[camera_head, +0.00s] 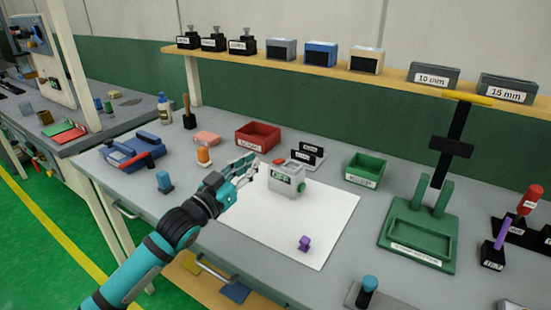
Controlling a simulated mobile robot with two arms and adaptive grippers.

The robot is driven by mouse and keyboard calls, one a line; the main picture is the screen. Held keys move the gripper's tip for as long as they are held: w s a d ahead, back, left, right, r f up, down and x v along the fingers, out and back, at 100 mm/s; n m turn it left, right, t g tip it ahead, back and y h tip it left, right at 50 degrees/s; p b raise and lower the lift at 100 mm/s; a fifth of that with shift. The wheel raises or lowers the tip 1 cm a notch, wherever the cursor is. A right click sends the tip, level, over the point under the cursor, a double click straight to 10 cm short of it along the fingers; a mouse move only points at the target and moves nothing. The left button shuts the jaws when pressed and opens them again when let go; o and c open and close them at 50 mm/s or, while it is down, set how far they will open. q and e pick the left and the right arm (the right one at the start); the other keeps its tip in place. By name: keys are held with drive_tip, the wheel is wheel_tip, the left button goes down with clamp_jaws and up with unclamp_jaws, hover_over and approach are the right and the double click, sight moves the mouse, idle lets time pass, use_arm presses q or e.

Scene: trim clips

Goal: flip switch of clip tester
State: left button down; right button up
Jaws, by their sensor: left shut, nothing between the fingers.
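The clip tester looks to be the grey box (285,181) on the white sheet (325,222), with a green "OFF" display on its front and a round green part (301,187) on its right side. A small red part (279,161) shows just behind its top left edge; I cannot tell whether it belongs to the box. My left gripper (251,168) is shut and empty, just left of the box, fingers pointing right and up. I cannot tell whether it touches the box. The switch is not clearly made out. My right gripper is not in view.
A purple clip (304,243) lies on the front of the sheet. A red bin (258,136) stands behind, a green bin (365,170) behind right. A green press-like stand (420,235) is at right.

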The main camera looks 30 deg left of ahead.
use_arm(q)
drive_tip(key=p+x, duration=0.1)
drive_tip(key=x, duration=0.8)
drive_tip(key=shift+w+r, duration=0.15)
drive_tip(key=shift+w, duration=0.05)
wheel_tip(320, 180, down, 3)
drive_tip(key=shift+w+r+p, duration=0.1)
drive_tip(key=shift+p, duration=0.2)
drive_tip(key=shift+f, duration=0.65)
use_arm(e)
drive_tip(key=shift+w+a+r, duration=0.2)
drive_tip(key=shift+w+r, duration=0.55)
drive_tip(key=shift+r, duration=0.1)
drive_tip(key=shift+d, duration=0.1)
use_arm(q)
drive_tip(key=f, duration=0.1)
wheel_tip(320, 180, up, 10)
hover_over(274, 168)
drive_tip(key=shift+s+r, duration=0.1)
drive_tip(key=shift+s, duration=0.2)
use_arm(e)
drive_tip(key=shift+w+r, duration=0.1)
